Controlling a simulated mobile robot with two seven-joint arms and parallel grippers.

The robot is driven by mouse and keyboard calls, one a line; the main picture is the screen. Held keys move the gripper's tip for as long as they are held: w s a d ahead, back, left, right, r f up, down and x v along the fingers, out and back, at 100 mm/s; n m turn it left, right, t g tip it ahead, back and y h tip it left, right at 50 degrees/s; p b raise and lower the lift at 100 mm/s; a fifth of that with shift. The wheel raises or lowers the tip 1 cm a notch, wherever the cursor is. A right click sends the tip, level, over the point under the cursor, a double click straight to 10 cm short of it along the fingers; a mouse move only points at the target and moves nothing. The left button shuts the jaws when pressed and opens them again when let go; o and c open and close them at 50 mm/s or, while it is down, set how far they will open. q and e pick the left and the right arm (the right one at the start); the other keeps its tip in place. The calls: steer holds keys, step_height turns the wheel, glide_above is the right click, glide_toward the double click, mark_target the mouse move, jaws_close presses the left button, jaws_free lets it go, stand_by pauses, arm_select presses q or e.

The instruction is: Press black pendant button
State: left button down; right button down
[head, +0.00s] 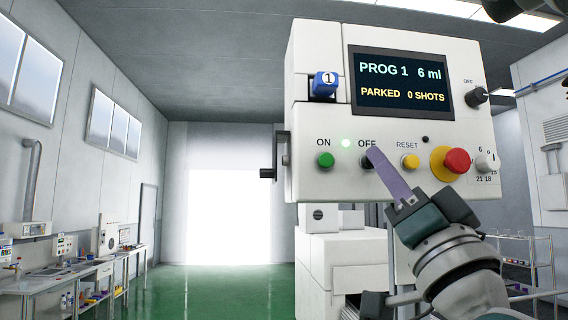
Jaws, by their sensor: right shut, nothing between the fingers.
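The white control box (330,180) fills the upper right of the head view. Its front has a green button (325,160) under ON, a yellow button (409,161) under RESET and a red mushroom button (456,161) on a yellow collar. Under the OFF label a dark button (367,163) shows only in part beside my finger. My right gripper (375,151) is shut and empty, its purple fingers pointing up and left. Its tip overlaps the dark button; I cannot tell whether they touch. My left gripper is out of view.
The display (402,82) reads PROG 1, 6 ml, PARKED, 0 SHOTS. A black knob (477,96) and a white dial (485,163) are at the right. A bench (60,285) stands far left; the green floor (220,290) is clear.

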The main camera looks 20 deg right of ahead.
steer(key=shift+w+d, duration=0.1)
steer(key=shift+w, duration=0.35)
stand_by(0.6)
steer(key=shift+s+a, duration=0.2)
steer(key=shift+s, duration=0.65)
steer(key=s+p, duration=0.1)
steer(key=s, duration=0.1)
steer(key=s+a+p, duration=0.1)
steer(key=s, duration=0.2)
steer(key=shift+a, duration=0.1)
steer(key=shift+w+y, duration=0.1)
steer(key=shift+y, duration=0.2)
stand_by(0.6)
